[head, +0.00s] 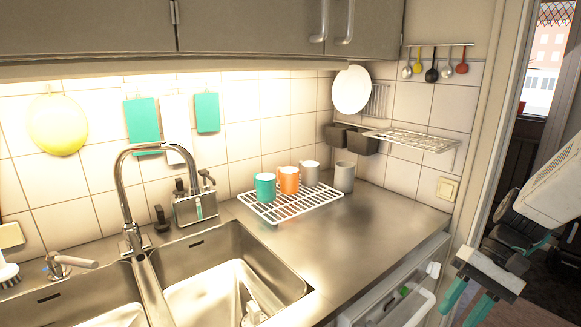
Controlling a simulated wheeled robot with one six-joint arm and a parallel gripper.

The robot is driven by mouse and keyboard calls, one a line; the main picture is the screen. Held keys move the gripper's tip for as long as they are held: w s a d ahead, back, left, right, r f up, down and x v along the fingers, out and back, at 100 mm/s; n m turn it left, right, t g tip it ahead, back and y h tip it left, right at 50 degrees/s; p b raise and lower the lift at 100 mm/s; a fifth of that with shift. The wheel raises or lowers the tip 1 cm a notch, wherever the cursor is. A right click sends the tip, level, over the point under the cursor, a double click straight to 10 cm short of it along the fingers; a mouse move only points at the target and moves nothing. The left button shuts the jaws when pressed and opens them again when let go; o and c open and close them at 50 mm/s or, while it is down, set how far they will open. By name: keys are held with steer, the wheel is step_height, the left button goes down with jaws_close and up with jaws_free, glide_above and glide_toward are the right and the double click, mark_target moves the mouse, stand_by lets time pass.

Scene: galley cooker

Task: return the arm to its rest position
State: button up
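My arm (548,190) comes in from the right edge, in front of the doorway and to the right of the counter. My gripper (458,311) hangs at the lower right with its teal fingers pointing down. The two fingers are apart, and no object shows between them. The fingertips are close to the bottom edge of the picture. The gripper appears beside an open drawer (408,309) below the counter; the exact gap between them cannot be told.
A steel counter (375,215) carries a white wire rack (285,215) with several mugs. A double sink (235,240) with a tall tap (123,190) is at the left. A wire shelf (410,139) juts from the wall. The counter's right part is bare.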

steer(key=s+a+r+n+t+h, duration=0.1)
steer(key=s+a+r+t+h, duration=0.1)
steer(key=s+r, duration=0.3)
steer(key=s+a+r+n+t+h, duration=0.2)
steer(key=s+a+r+h, duration=0.1)
steer(key=s+r, duration=0.3)
steer(key=s+h, duration=0.1)
steer(key=s, duration=0.1)
steer(key=shift+s+t+h, duration=0.3)
steer(key=shift+s, duration=0.1)
steer(key=shift+a+r, duration=0.1)
steer(key=shift+c, duration=0.5)
